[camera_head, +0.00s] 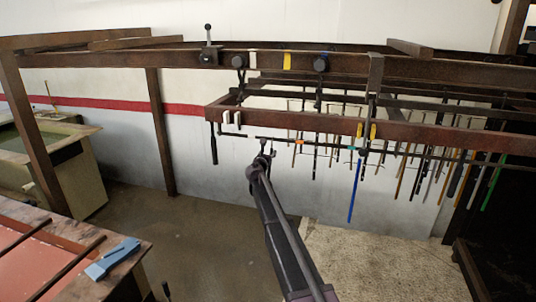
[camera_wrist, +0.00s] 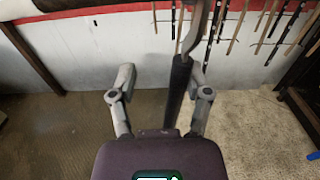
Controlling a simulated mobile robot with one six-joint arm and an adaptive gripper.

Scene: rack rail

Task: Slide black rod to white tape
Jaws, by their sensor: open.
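My gripper (camera_head: 265,147) is at the end of my outstretched arm, near the thin dark rail below the brown beam. In the wrist view my gripper (camera_wrist: 160,85) is open, its two grey fingers apart. A black rod (camera_wrist: 178,90) with a curved hook-like top shows between them, closer to the right finger; I cannot tell if it touches. Its lower end meets the palm's edge in the picture. In the head view a black rod (camera_head: 213,145) hangs at the rack's left end; I cannot tell if it is the same one. White tape (camera_head: 252,58) marks the upper beam.
Yellow tape (camera_head: 287,60) is on the upper beam, between dark knobs. Several thin rods and a blue rod (camera_head: 355,190) hang to the right. A table (camera_head: 125,275) with a blue object (camera_head: 112,258) stands front left.

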